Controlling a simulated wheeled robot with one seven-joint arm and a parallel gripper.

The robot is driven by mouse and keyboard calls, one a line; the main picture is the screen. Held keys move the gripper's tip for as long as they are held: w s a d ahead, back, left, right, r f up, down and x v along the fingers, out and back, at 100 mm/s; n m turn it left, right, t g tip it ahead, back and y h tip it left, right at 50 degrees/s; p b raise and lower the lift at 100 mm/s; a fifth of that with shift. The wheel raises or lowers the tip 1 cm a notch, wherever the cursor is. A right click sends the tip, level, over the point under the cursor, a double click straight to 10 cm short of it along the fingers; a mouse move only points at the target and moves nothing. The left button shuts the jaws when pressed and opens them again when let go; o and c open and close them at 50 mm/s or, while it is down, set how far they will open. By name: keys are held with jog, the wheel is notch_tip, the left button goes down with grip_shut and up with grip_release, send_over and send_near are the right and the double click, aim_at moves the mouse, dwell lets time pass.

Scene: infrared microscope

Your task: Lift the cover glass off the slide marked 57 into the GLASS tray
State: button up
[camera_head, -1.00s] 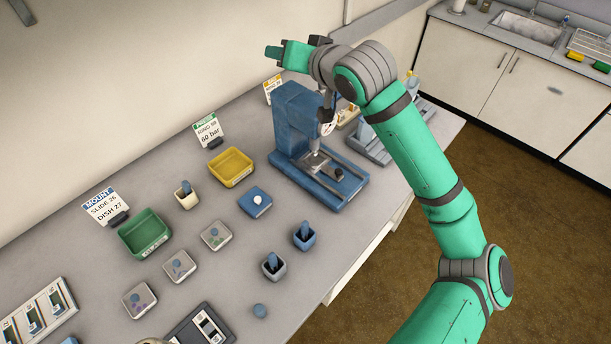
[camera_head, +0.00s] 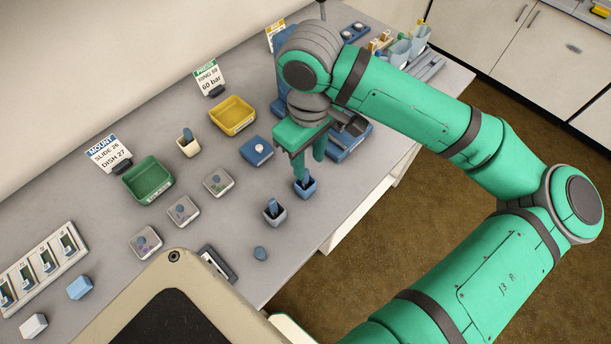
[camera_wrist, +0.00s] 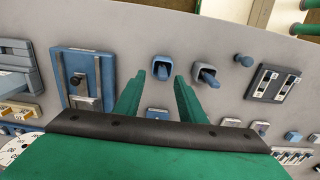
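My gripper (camera_head: 309,167) points down with its two green fingers apart, empty, just above or beside the blue cup (camera_head: 306,189). No number 57 is readable, and I cannot make out a cover glass. A green tray (camera_head: 148,180) and a yellow tray (camera_head: 232,115) stand behind; their labels are too small to read.
A grey cup (camera_head: 274,211) with another tool stands close to the blue cup, with a blue-grey knob (camera_head: 260,253) nearby. The blue press (camera_wrist: 85,75) is partly hidden behind my arm. Several small dishes (camera_head: 183,211) and a slide rack (camera_head: 42,262) are left.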

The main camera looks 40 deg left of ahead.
aim_at(306, 185)
jog(key=shift+s+a+f, duration=0.1)
jog(key=shift+a+f, duration=0.05)
jog(key=shift+f, duration=1.25)
jog(key=shift+s+a+f, duration=0.1)
jog(key=shift+f, duration=1.3)
jog(key=shift+w, duration=0.1)
jog(key=c, duration=0.7)
grip_shut()
jog(key=shift+s+a, duration=0.1)
jog(key=shift+s, duration=0.1)
